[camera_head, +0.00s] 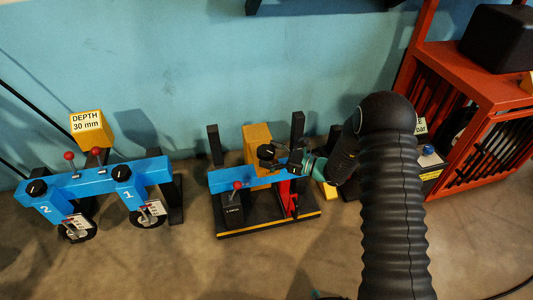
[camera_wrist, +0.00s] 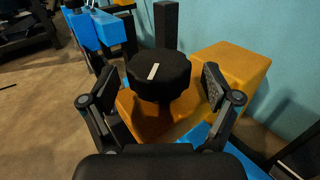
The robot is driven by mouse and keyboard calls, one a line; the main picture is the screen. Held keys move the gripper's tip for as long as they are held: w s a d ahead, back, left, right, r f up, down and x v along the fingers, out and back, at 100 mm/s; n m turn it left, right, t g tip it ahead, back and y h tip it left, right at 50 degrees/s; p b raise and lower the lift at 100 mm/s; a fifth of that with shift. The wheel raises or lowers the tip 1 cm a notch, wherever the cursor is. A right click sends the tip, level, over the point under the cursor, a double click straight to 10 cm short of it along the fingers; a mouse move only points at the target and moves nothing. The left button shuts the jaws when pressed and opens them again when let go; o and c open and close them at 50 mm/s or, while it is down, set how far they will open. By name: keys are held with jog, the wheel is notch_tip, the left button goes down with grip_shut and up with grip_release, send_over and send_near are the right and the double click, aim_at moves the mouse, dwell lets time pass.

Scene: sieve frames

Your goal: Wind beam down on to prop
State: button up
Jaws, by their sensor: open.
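The blue beam (camera_head: 222,183) lies across a black stand between dark upright posts; part of it also shows in the wrist view (camera_wrist: 250,166). A black round knob (camera_wrist: 159,73) with a white mark sits above an orange-yellow block. My gripper (camera_wrist: 161,87) is open, with one finger on each side of the knob; I cannot tell whether either touches it. In the head view my gripper (camera_head: 283,155) is over the beam's right half and hides part of it. A red upright piece (camera_head: 287,198), perhaps the prop, stands below the beam; any contact is unclear.
A second blue frame (camera_head: 85,184) with two black knobs, numbered 2 and 1, stands at left. A yellow block (camera_head: 92,127) there reads "DEPTH 30 mm". A red rack (camera_head: 475,100) stands at right. Floor in front of the stand is clear.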

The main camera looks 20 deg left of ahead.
jog(key=shift+a, duration=0.6)
jog(key=c, duration=1.2)
jog(key=shift+o, duration=0.2)
jog(key=shift+w+n+g+b, duration=0.15)
jog(key=shift+n+g+b, duration=0.4)
jog(key=shift+n+g, duration=0.85)
jog(key=shift+g, duration=0.7)
jog(key=shift+r, duration=0.1)
jog(key=o, duration=1.2)
jog(key=shift+c, duration=0.2)
